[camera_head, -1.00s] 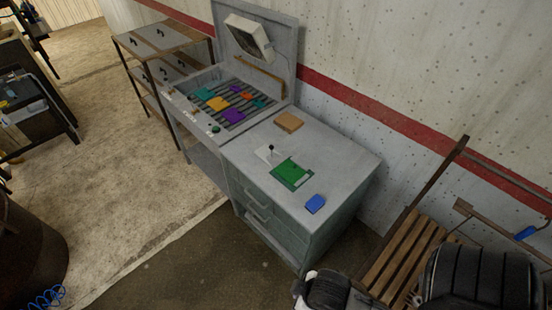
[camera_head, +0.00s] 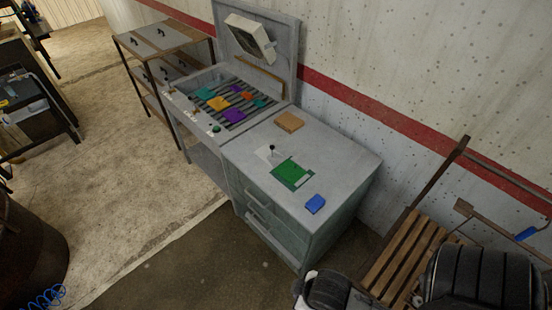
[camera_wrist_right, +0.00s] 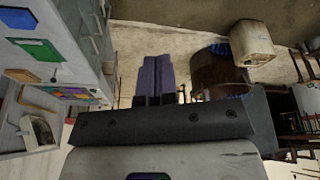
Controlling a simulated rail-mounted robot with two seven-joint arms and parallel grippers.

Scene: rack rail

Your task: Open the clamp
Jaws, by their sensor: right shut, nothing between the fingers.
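A small clamp with a dark upright knob (camera_head: 272,148) stands on a pale plate on top of the grey cabinet (camera_head: 340,165). I cannot tell from its small size how its jaw stands. A green board (camera_head: 292,173) lies on the cabinet beside it; the board also shows at the upper left of the right wrist view (camera_wrist_right: 36,49). My right gripper (camera_wrist_right: 158,62) shows only in the right wrist view, with its purple fingers shut together and empty. It is well away from the cabinet top and touches nothing. My left gripper is in no view.
A blue block (camera_head: 315,204) and a tan block (camera_head: 289,121) lie on the cabinet. A bench (camera_head: 190,83) with coloured pieces on slats adjoins it. A slatted wooden seat (camera_head: 405,252) stands right. Floor before the cabinet is clear; a rusty barrel (camera_head: 30,250) stands left.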

